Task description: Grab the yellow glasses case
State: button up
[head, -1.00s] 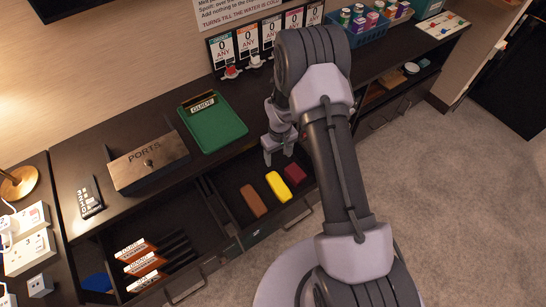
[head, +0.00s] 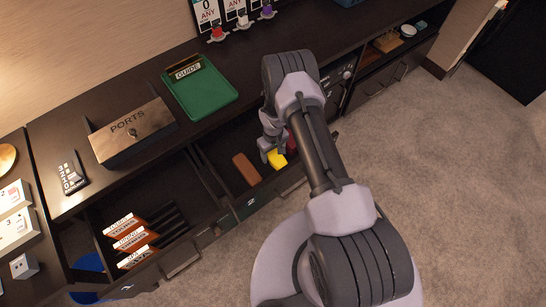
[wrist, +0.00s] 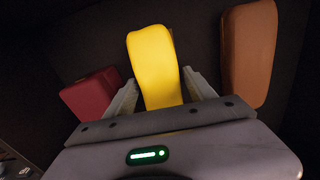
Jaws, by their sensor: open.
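The yellow glasses case (head: 277,160) lies in an open drawer (head: 216,185), partly hidden by my gripper in the head view. In the wrist view the yellow case (wrist: 153,55) stands between the two fingers of my gripper (wrist: 160,92), its near end reaching down between them. My gripper (head: 268,150) is open, with a finger on each side of the case; I cannot tell whether either finger touches it. A brown case (head: 246,169) lies to the left in the head view, and it shows at right in the wrist view (wrist: 248,55).
A dark red case (wrist: 92,93) lies close beside one finger in the wrist view. The drawer's front and side walls stand around the cases. The green guide clipboard (head: 200,88) and the ports box (head: 133,131) are on the counter above.

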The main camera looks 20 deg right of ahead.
jog(key=c, duration=1.2)
